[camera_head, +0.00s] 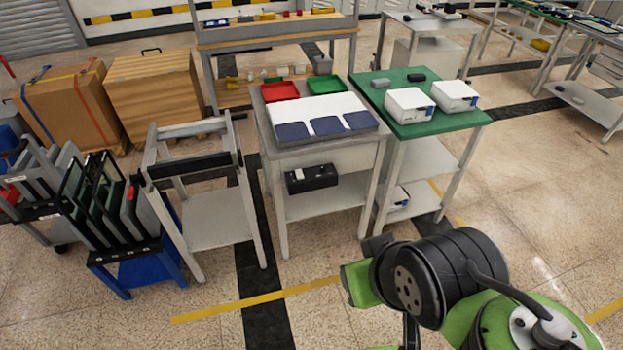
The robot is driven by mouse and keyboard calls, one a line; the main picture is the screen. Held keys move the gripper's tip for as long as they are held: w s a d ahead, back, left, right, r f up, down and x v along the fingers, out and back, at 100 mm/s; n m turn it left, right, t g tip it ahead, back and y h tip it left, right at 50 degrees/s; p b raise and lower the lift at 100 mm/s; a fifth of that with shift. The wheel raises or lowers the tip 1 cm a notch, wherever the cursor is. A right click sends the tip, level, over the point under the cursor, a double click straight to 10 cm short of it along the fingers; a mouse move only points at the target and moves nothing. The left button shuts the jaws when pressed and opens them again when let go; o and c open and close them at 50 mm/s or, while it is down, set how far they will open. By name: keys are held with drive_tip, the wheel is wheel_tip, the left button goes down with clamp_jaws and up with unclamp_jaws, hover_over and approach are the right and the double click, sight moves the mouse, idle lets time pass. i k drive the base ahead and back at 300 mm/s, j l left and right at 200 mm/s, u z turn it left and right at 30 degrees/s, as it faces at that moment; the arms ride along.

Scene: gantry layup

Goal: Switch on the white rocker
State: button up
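My arm (440,280), green and black, fills the lower right, well in front of the tables and apart from the box. No fingertips of my gripper can be made out.
The middle table (282,150) carries a red tray (280,91), a green tray (326,84) and dark blue pads on a white sheet. A green-topped table (393,122) with white devices adjoins it. An empty grey frame stand (190,130) stands left. The floor in front is clear.

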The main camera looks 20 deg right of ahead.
sight(299, 173)
drive_tip(key=i+j+u, duration=0.15)
drive_tip(key=i, duration=0.45)
drive_tip(key=i+j+u, duration=0.15)
drive_tip(key=i, duration=0.4)
drive_tip(key=i+j+u, duration=0.1)
drive_tip(key=i, duration=0.5)
drive_tip(key=j, duration=0.1)
